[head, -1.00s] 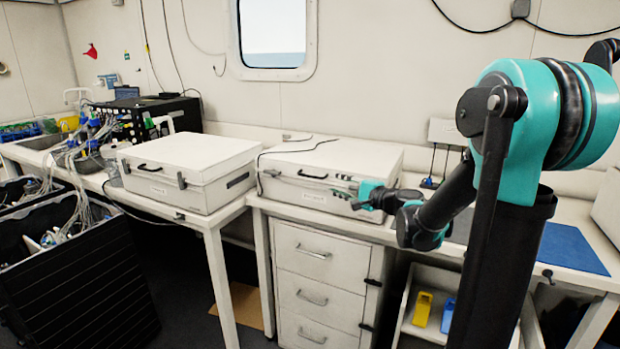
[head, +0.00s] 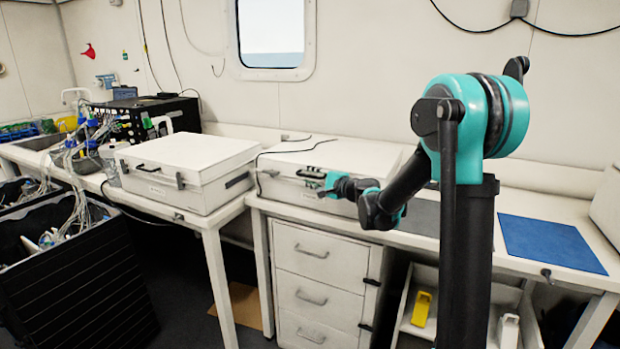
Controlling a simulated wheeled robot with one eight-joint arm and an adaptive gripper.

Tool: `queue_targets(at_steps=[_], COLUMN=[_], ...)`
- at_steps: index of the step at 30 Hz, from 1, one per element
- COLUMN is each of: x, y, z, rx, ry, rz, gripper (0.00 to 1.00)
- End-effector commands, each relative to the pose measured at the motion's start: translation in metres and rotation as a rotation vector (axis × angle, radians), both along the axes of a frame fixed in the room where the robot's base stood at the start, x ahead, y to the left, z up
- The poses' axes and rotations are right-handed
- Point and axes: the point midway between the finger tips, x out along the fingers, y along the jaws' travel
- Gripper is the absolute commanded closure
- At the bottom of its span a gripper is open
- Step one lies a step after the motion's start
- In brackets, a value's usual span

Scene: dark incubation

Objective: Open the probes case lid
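Two white cases with dark front handles stand side by side on the benches: a left case (head: 190,155) and a right case (head: 290,165). Both lids look closed. Their labels are too small to read, so I cannot tell which is the probes case. My gripper (head: 320,186) is at the front of the right case, just right of its handle (head: 310,174). My gripper covers part of that front. Whether it touches the case, and whether its fingers are open or shut, is too small to tell.
A blue mat (head: 552,244) lies on the bench at right. A black crate (head: 75,285) with tubing stands at lower left.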

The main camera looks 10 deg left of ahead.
Motion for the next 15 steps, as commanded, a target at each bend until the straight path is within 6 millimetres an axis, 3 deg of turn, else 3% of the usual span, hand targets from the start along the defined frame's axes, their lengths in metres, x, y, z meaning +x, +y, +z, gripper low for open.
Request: queue_targets(at_steps=[3, 10, 15], x=[-0.0001, -0.0003, -0.0004], y=[-0.0001, -0.0003, -0.0004], z=[0.0000, -0.0001, -0.0001], rx=[0.000, 0.000, 0.000], ry=[0.000, 0.000, 0.000], rz=[0.000, 0.000, 0.000], gripper=[0.70, 0.99, 1.00])
